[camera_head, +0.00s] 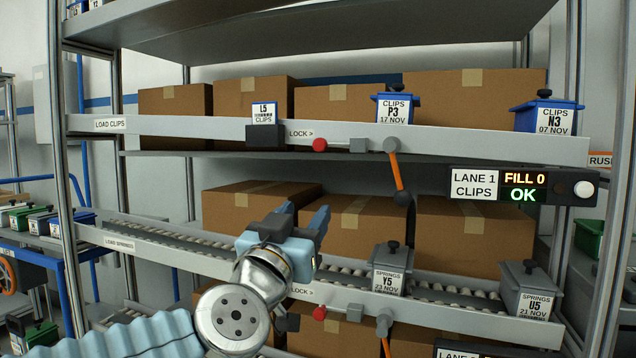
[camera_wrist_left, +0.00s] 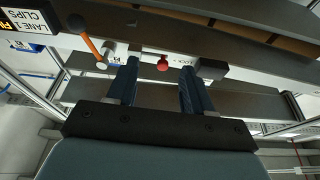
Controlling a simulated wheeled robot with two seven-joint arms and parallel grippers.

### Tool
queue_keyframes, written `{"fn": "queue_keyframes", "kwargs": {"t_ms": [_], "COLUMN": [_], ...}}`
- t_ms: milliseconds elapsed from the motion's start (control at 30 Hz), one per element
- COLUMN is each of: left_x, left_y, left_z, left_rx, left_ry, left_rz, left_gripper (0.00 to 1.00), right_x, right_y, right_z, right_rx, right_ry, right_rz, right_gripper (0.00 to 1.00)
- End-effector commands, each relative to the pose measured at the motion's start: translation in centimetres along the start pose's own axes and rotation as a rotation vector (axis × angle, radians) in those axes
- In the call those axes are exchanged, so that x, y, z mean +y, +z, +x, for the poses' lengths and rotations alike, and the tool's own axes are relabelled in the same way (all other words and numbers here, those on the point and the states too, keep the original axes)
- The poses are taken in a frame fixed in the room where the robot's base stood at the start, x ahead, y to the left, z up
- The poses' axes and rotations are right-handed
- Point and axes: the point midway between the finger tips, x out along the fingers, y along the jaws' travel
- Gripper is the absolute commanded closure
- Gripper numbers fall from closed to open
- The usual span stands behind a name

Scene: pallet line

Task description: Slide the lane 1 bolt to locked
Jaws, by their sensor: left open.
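The lane 1 bolt's red knob (camera_head: 319,145) sits on the front rail of the upper lane, just right of a "LOCK >" label (camera_head: 301,133) and left of a grey block (camera_head: 358,146). My left gripper (camera_head: 303,215) is open and empty, below the knob in the head view, its fingers pointing up toward the upper rail. In the left wrist view the red knob (camera_wrist_left: 162,64) shows between the open fingertips (camera_wrist_left: 159,75), seemingly beyond them. I see no contact. My right gripper is not in view.
An orange lever (camera_head: 397,170) hangs from the upper rail right of the bolt. A dark block (camera_head: 265,136) juts out left of it. The lane 1 display (camera_head: 520,187) reads "FILL 0" and "OK". A lower lane has its own red knob (camera_head: 319,312) and grey bins (camera_head: 389,270).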

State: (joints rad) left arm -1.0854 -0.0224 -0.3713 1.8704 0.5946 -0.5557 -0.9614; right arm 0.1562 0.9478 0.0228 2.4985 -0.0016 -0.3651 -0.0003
Motion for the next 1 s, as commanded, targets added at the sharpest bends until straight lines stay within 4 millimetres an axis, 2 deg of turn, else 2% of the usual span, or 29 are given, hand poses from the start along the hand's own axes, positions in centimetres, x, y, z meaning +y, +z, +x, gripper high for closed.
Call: {"fn": "queue_keyframes", "kwargs": {"t_ms": [33, 100, 200, 367, 700, 833, 1000], "left_x": [-0.2, -0.7, -0.9, -0.9, -1.1, -1.1, -1.1], "left_y": [-2.5, -4.3, -5.3, -5.5, -6.0, -6.2, -6.2], "left_z": [-0.6, -0.9, -0.5, 2.3, 9.8, 11.6, 12.5], "left_rx": [0.040, 0.068, 0.083, 0.082, 0.081, 0.082, 0.081], "left_ry": [-0.001, -0.008, -0.011, -0.013, -0.013, -0.012, -0.010], "left_rz": [-0.017, -0.029, -0.034, -0.029, -0.028, -0.031, -0.033], "left_gripper": [0.49, 0.49, 0.49, 0.49, 0.49, 0.49, 0.49], "right_x": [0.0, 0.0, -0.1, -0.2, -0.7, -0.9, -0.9], "right_y": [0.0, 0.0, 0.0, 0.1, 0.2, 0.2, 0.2], "right_z": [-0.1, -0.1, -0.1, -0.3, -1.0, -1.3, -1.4], "right_rx": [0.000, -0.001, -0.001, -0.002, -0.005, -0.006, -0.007], "right_ry": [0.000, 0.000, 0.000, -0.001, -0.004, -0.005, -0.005], "right_rz": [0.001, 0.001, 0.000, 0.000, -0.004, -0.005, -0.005], "right_gripper": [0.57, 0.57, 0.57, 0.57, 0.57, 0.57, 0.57]}}
